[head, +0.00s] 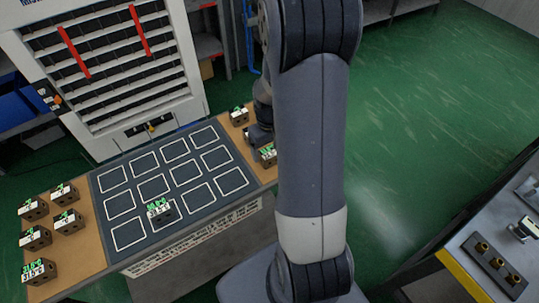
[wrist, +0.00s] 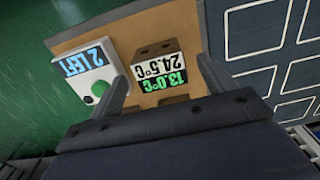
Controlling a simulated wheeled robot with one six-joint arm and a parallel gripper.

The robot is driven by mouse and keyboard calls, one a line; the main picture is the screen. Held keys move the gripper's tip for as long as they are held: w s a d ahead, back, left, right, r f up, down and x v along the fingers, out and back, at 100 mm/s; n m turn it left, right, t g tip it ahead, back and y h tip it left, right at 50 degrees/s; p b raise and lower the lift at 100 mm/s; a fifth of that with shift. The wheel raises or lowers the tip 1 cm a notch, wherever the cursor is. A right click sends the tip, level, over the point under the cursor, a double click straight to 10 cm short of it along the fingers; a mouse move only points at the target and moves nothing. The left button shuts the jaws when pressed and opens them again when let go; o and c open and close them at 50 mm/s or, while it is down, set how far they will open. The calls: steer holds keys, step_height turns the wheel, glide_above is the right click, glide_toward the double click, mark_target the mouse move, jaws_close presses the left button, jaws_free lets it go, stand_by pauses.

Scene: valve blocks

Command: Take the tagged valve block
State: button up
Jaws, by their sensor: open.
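In the wrist view a brown valve block (wrist: 157,50) stands on the tan table strip. My gripper (wrist: 163,76) is open, with one finger on each side of this block and gaps showing. In the head view my gripper (head: 260,134) is at the table's right end, partly hidden by my arm, beside a tagged block (head: 268,155). Another tagged block (head: 239,115) stands behind it. One tagged block (head: 160,210) is on the dark mat, and several, including one (head: 38,270), stand at the left.
A white box (wrist: 88,72) marked "2 LEFT" with a green button is close beside the left finger. The dark mat (head: 176,175) has outlined squares, mostly empty. A white slatted cabinet (head: 105,60) stands behind the table. Another bench (head: 490,230) is at the right.

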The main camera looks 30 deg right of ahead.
steer(key=shift+f, duration=1.25)
steer(key=c, duration=1.7)
